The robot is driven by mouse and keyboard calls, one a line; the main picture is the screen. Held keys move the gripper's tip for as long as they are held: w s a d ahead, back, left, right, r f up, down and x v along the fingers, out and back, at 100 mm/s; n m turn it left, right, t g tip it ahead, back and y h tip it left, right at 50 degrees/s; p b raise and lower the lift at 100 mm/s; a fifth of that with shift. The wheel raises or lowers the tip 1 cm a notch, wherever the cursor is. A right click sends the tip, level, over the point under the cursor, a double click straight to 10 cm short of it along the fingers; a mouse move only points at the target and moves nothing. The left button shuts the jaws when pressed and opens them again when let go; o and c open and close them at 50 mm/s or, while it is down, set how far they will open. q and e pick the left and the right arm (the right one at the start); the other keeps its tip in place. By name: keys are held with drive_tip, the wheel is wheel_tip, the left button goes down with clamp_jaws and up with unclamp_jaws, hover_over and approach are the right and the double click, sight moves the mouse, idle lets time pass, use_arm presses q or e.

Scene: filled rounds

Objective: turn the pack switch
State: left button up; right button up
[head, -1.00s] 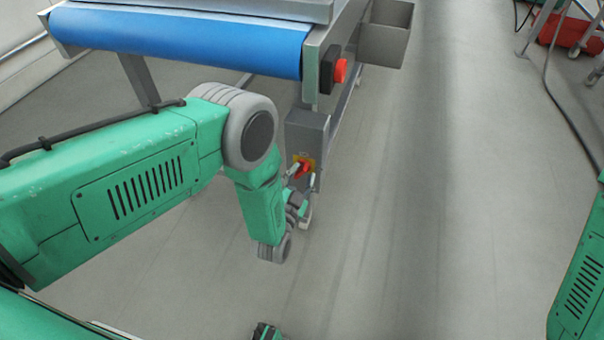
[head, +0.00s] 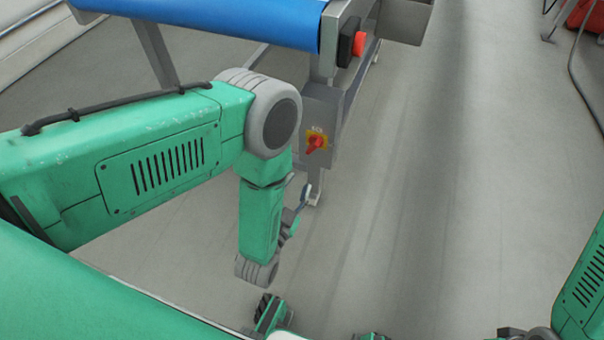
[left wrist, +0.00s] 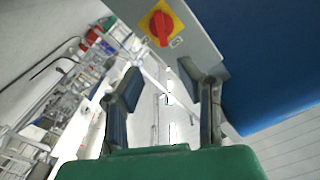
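The pack switch is a red rotary knob (head: 316,143) on a yellow plate, on a grey box (head: 320,105) under the conveyor's end. It also shows near the top of the left wrist view (left wrist: 161,25), its raised bar roughly upright in that picture. My left gripper (head: 303,196) is below the knob in the head view, partly hidden by my forearm. In the left wrist view its two fingers (left wrist: 166,92) are spread with nothing between them, apart from the knob. My right arm (head: 580,295) shows at the right edge; its gripper is not clearly visible.
The blue conveyor belt (head: 225,20) is above the switch box. A larger red button (head: 359,44) on a black base sits higher on its frame. A grey bin (head: 404,20) hangs beyond. The floor (head: 450,180) to the right is clear.

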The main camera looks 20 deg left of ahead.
sight(311, 151)
use_arm(q)
drive_tip(key=shift+s, duration=0.1)
drive_tip(key=o, duration=0.7)
drive_tip(key=shift+c, duration=0.2)
drive_tip(key=shift+o, duration=1)
drive_tip(key=shift+f+n, duration=0.2)
drive_tip(key=shift+n, duration=0.4)
drive_tip(key=w+n+b, duration=0.2)
drive_tip(key=w+n, duration=0.2)
drive_tip(key=n, duration=0.1)
drive_tip(key=w+n+b, duration=0.3)
drive_tip(key=w+n, duration=0.1)
drive_tip(key=n, duration=0.2)
drive_tip(key=w+n+b, duration=0.2)
drive_tip(key=w+n, duration=0.2)
drive_tip(key=n, duration=0.1)
drive_tip(key=shift+a+f+n+b, duration=0.2)
drive_tip(key=shift+f+n+b, duration=0.15)
drive_tip(key=shift+n+b, duration=0.05)
drive_tip(key=shift+w+r, duration=0.1)
drive_tip(key=shift+w, duration=0.7)
drive_tip(key=shift+c, duration=0.5)
